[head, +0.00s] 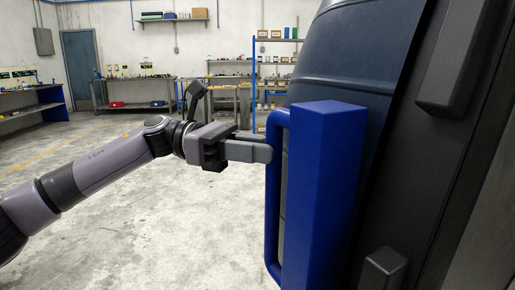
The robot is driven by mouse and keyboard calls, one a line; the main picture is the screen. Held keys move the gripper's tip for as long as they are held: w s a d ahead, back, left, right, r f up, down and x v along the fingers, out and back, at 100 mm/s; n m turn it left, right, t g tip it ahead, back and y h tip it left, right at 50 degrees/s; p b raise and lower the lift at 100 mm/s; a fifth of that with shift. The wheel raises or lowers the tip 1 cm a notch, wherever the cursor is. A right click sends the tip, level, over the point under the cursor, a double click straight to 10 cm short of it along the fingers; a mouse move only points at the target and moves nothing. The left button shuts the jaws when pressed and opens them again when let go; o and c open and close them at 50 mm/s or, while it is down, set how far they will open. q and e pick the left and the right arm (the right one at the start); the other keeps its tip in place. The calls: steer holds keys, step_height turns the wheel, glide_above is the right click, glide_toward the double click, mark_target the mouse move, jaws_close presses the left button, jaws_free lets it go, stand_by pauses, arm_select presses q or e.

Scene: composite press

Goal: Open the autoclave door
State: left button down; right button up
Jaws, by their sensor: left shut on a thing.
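The autoclave door (345,55) is a large, dark blue-grey rounded panel at the right of the head view. A blue upright block (325,190) with a blue bar handle (271,220) along its left side stands in front of it. My left gripper (268,152) reaches in from the left and is shut on the upper part of the handle. Its fingers hide a short piece of the bar. Whether the door stands ajar cannot be told from this view. My right gripper is not in view.
A dark frame (440,170) with raised blocks fills the right side. Workbenches (135,92) and blue-framed shelving (275,50) line the far wall, with another bench (30,105) at the left. The concrete floor (150,220) between is clear.

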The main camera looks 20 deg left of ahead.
arm_select(q)
steer(key=shift+w+r, duration=0.15)
steer(key=shift+r, duration=0.05)
steer(key=c, duration=0.9)
jaws_free()
steer(key=shift+c, duration=0.2)
steer(key=shift+o, duration=0.3)
steer(key=shift+d+f, duration=0.1)
steer(key=shift+d, duration=0.05)
steer(key=a+b, duration=0.1)
steer(key=a, duration=0.6)
steer(key=shift+a, duration=0.15)
steer(key=shift+w, duration=0.1)
